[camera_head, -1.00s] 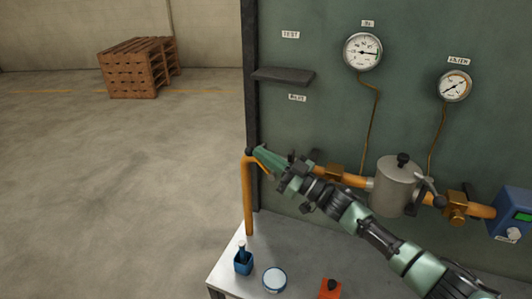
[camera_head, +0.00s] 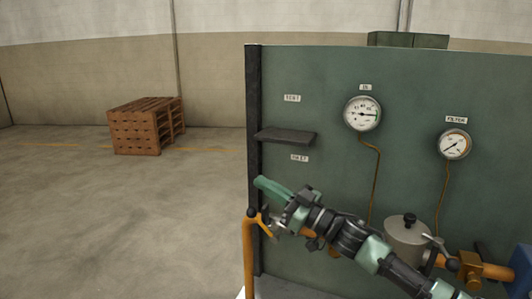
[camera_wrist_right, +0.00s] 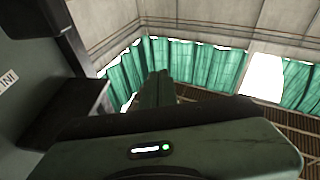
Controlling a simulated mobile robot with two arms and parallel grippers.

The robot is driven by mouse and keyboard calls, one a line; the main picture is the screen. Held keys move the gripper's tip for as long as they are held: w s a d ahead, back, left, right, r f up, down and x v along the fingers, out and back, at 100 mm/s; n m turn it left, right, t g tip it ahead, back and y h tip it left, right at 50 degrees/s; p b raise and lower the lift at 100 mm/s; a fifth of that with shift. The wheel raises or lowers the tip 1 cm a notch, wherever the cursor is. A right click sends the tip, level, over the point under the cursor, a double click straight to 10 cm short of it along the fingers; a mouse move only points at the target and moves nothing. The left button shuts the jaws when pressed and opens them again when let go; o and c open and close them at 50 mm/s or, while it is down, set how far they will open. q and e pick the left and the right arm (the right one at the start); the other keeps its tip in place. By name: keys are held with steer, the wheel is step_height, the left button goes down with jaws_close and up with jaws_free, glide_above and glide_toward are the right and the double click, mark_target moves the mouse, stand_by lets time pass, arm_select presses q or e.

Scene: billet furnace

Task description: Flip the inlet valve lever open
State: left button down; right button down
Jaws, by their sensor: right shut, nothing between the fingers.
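The INLET label (camera_head: 299,158) is on the green panel, under a small dark shelf (camera_head: 286,137). Below it, an orange pipe (camera_head: 249,262) rises at the panel's left edge. A dark round knob (camera_head: 252,212) and a short orange-yellow piece (camera_head: 265,229) show at its top; I cannot tell for certain which part is the inlet lever, or its position. My right gripper (camera_head: 262,183) is shut and empty, its green fingers pointing left, just above the knob and apart from it. In the right wrist view the closed fingers (camera_wrist_right: 158,90) reach into free air. My left gripper is not in view.
The IN gauge (camera_head: 362,114) and FILTER gauge (camera_head: 455,145) are on the panel. A grey filter canister (camera_head: 407,241) and brass valve (camera_head: 470,271) are at lower right, behind my right arm. Open floor with a pallet stack (camera_head: 145,125) lies left.

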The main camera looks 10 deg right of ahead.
step_height(320, 180, up, 11)
steer(key=shift+f+b, duration=0.15)
steer(key=shift+b, duration=0.25)
